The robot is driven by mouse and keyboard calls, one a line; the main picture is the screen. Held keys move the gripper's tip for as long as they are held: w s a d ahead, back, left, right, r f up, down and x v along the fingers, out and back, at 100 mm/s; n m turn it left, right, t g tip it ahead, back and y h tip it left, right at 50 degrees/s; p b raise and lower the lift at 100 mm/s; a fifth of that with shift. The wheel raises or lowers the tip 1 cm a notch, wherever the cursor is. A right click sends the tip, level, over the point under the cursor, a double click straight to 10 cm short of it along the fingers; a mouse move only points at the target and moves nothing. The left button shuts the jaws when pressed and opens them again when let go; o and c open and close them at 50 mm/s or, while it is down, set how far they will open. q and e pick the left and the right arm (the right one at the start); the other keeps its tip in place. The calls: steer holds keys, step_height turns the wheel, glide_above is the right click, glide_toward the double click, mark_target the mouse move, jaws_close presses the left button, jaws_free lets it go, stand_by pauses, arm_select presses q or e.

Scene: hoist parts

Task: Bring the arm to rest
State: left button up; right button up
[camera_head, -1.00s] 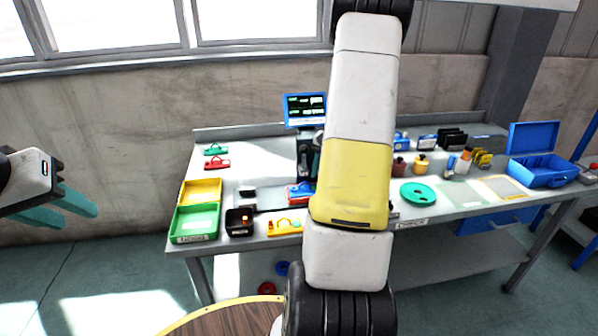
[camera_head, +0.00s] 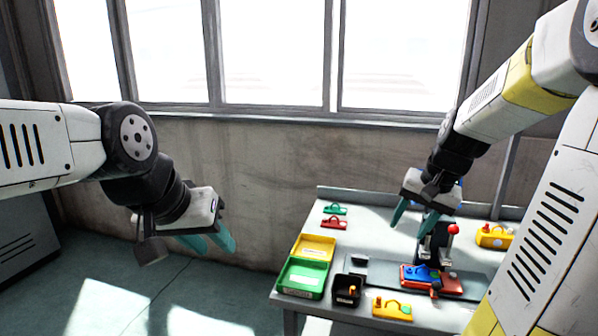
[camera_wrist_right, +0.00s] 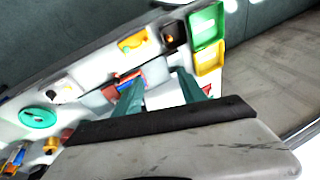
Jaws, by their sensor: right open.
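My right gripper (camera_head: 414,219) hangs above the workbench (camera_head: 470,211) in the head view. Its two teal fingers are apart with nothing between them, pointing down near the small press-like stand with a red knob (camera_head: 453,229). In the right wrist view the open fingers (camera_wrist_right: 160,92) show over the bench, with parts visible beyond them. My left gripper (camera_head: 214,244) is to the left of the bench, over the floor and before the wall. Its teal fingers are apart and empty. Both arms are raised.
A green bin (camera_head: 302,279), a yellow bin (camera_head: 314,247) and a black box (camera_head: 347,289) stand at the bench's left end. A red and blue part (camera_head: 420,275) lies by the stand. A yellow part (camera_head: 391,308) lies at the front. Floor left of the bench is clear.

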steer(key=s+a+r+n+t, duration=0.1)
steer(key=s+a+r+n, duration=0.1)
steer(key=s+a, duration=0.3)
steer(key=s+a+r+n+t, duration=0.1)
steer(key=s+a+r+n, duration=0.2)
steer(key=s+a, duration=0.3)
steer(key=s, duration=0.3)
steer(key=shift+s+a+r+n, duration=0.15)
steer(key=shift+s+r+n, duration=0.15)
steer(key=shift+s+r, duration=0.1)
